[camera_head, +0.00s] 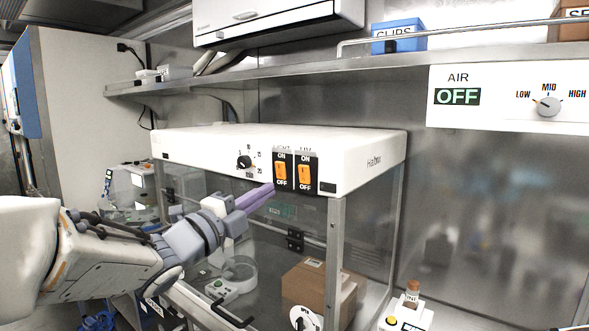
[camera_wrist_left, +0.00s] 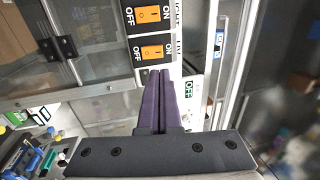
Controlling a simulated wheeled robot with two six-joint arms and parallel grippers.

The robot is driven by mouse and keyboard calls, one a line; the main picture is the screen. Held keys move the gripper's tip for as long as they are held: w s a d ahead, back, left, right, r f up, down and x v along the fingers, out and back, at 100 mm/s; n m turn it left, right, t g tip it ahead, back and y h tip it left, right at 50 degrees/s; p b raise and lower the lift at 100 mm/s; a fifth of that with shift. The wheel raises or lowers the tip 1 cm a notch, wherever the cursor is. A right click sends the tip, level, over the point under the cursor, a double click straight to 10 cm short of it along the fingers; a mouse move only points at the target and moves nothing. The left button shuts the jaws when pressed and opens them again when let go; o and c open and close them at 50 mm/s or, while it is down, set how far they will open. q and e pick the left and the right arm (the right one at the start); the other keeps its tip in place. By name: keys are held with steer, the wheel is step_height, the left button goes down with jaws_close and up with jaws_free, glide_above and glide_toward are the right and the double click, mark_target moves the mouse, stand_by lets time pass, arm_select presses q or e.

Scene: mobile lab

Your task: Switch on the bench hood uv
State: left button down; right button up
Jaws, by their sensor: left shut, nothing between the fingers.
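The bench hood (camera_head: 370,150) is a white-topped cabinet with clear panels. On its front face are two orange rockers on black ON/OFF plates: the light switch (camera_head: 282,171) and, to its right, the UV switch (camera_head: 305,174). My left gripper (camera_head: 270,190) is shut and empty, its purple fingers pointing at the panel just left of and below the light switch in the head view. In the left wrist view the fingertips (camera_wrist_left: 160,73) show close below the UV switch (camera_wrist_left: 153,52), with the light switch (camera_wrist_left: 148,14) above it. I cannot tell whether they touch or which way either rocker is pressed.
A timer knob (camera_head: 244,162) sits left of the switches. Inside the hood is a cardboard box (camera_head: 303,286). A steel shelf (camera_head: 330,62) runs above, with an air control panel (camera_head: 510,98) at right.

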mark_target(302, 169)
arm_select(q)
steer(key=p+x, duration=0.4)
steer(key=x, duration=0.5)
steer(key=shift+w+d+r+p, duration=0.1)
steer(key=shift+d+r+p, duration=0.1)
steer(key=shift+p, duration=0.15)
steer(key=shift+w+d+f, duration=0.1)
steer(key=shift+w+d, duration=0.05)
steer(key=shift+w, duration=0.15)
